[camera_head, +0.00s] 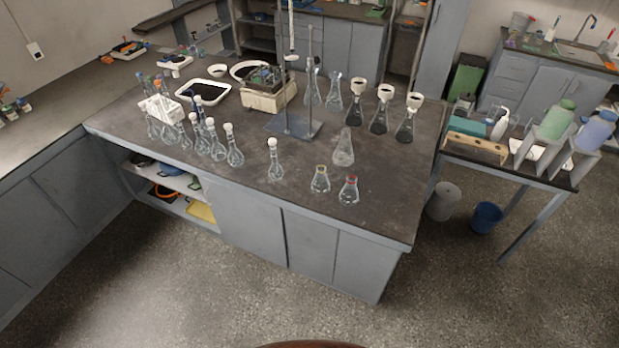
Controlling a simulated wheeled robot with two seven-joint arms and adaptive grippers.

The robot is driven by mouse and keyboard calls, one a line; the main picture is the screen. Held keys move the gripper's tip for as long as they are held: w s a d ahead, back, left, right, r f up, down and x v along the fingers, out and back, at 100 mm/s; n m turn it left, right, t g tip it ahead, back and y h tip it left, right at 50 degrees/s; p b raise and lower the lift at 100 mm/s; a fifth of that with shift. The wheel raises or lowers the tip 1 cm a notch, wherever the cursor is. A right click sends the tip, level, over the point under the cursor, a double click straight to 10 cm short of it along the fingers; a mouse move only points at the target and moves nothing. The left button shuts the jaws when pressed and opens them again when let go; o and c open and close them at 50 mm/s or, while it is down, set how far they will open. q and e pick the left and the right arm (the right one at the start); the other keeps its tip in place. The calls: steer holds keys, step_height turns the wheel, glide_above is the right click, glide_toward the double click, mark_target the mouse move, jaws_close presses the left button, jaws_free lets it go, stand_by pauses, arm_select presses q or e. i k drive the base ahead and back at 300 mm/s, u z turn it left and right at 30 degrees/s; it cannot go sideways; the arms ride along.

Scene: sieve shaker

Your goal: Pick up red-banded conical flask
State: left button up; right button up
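The red-banded conical flask (348,191) stands upright near the front right edge of the dark-topped lab bench (390,215). A red band shows at its neck, and its glass is clear. A similar conical flask with a yellow band (320,180) stands just to its left and slightly farther back. A larger clear conical flask (344,148) stands behind the two. Neither of my grippers shows in the head view.
Several stoppered volumetric flasks (234,150) stand along the bench's left front, one (274,160) nearer the middle. A retort stand (292,127) and funnel-topped dark flasks (380,112) stand behind. The bench top right of the red-banded flask is clear, as is the floor in front.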

mark_target(349, 195)
steer(key=u, duration=0.35)
steer(key=i, duration=0.75)
steer(key=z, duration=0.5)
steer(key=i, duration=0.7)
steer(key=z, duration=0.75)
